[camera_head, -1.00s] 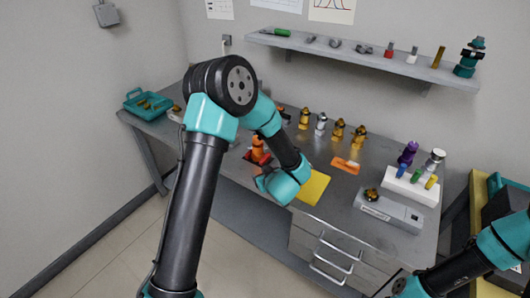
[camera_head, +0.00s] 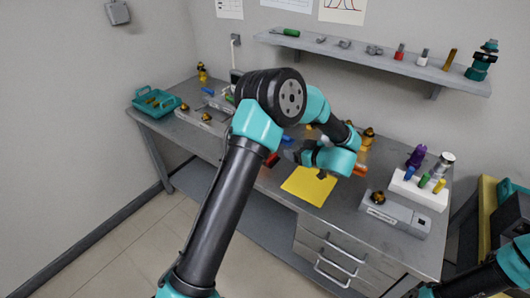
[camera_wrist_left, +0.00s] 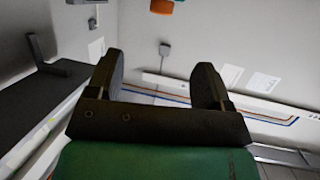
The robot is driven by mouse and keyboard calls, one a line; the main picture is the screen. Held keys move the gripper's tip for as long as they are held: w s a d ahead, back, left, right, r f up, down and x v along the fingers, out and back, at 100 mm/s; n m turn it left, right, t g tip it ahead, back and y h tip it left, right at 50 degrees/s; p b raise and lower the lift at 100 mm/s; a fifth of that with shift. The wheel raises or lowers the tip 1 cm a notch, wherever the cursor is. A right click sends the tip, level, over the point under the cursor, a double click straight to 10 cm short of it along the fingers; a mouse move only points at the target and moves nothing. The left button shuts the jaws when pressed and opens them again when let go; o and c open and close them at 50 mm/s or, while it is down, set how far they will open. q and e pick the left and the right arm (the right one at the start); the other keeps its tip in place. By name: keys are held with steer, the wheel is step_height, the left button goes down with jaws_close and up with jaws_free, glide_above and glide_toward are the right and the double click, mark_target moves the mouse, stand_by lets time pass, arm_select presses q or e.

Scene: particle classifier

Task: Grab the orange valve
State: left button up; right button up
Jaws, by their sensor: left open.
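The orange valve is mostly hidden behind my left arm in the head view. Only a red piece (camera_head: 272,160), which may be part of its base, shows beside the arm. My left gripper (camera_head: 296,155) is above the table near that red piece, pointing left, and just behind the yellow sheet (camera_head: 310,186). In the left wrist view its two dark fingers (camera_wrist_left: 157,85) are apart with nothing between them. An orange shape (camera_wrist_left: 162,6) is cut off at the top edge there; I cannot tell what it is. My right gripper is out of view.
A teal basket (camera_head: 154,112) stands at the table's left end. An orange piece (camera_head: 360,170) lies right of my gripper. A white rack (camera_head: 418,190) and a grey box (camera_head: 396,214) stand at the right. A shelf (camera_head: 370,60) hangs above the back.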

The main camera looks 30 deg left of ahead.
arm_select(q)
steer(key=x, duration=1.1)
steer(key=shift+a, duration=0.35)
steer(key=shift+w, duration=0.1)
steer(key=shift+r+x, duration=0.15)
steer(key=shift+x, duration=1.15)
steer(key=shift+r+x, duration=0.1)
steer(key=shift+x, duration=1.25)
steer(key=shift+a, duration=0.1)
steer(key=shift+c, duration=0.2)
jaws_close()
